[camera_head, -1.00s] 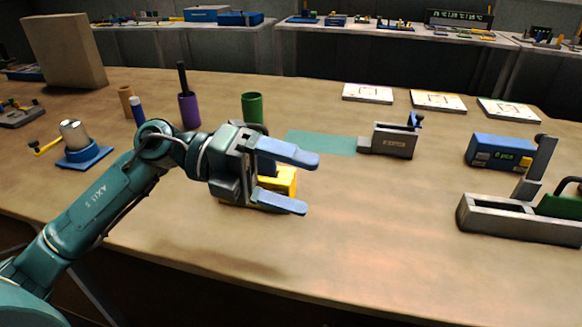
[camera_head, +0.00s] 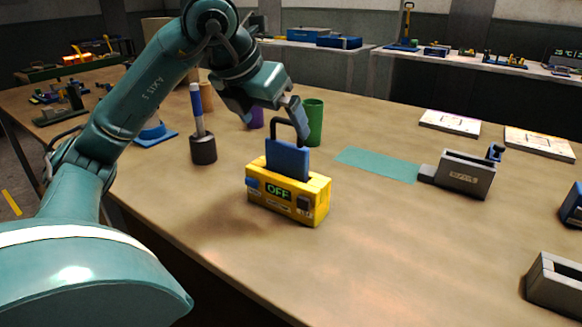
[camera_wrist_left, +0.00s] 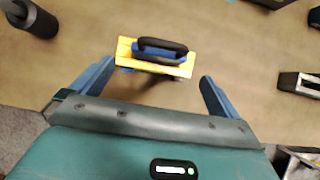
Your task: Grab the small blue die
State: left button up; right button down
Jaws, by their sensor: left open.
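The small blue die (camera_head: 287,161) is a flat blue plate with a black loop handle. It stands upright in the top of a yellow block (camera_head: 262,208) whose display reads OFF. In the left wrist view the die (camera_wrist_left: 160,54) shows from above, in the yellow block (camera_wrist_left: 124,54). My left gripper (camera_head: 297,118) is just above and behind the handle in the head view. In the left wrist view its open fingers (camera_wrist_left: 157,75) are wide apart, with the die ahead between their lines and nothing held. My right gripper is not in view.
A green cup (camera_head: 314,122) stands close behind the die. A black holder (camera_head: 203,149) with a white and blue stick stands to the left. A teal mat (camera_head: 378,163) and a grey box (camera_head: 465,174) lie to the right. The front table is clear.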

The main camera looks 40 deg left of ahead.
aim_at(284, 144)
pick_arm(q)
jog(key=x, duration=0.4)
jog(key=shift+f+b, duration=0.1)
jog(key=shift+b, duration=0.2)
jog(key=b+x, duration=0.1)
jog(key=x, duration=0.4)
jog(key=shift+f, duration=0.15)
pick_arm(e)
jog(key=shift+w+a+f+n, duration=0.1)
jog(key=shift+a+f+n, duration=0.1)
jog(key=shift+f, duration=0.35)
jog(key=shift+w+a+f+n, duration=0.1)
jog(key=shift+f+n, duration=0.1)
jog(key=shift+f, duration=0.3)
pick_arm(q)
jog(key=shift+c, duration=0.2)
jog(key=shift+c, duration=1.4)
jog(key=c, duration=0.8)
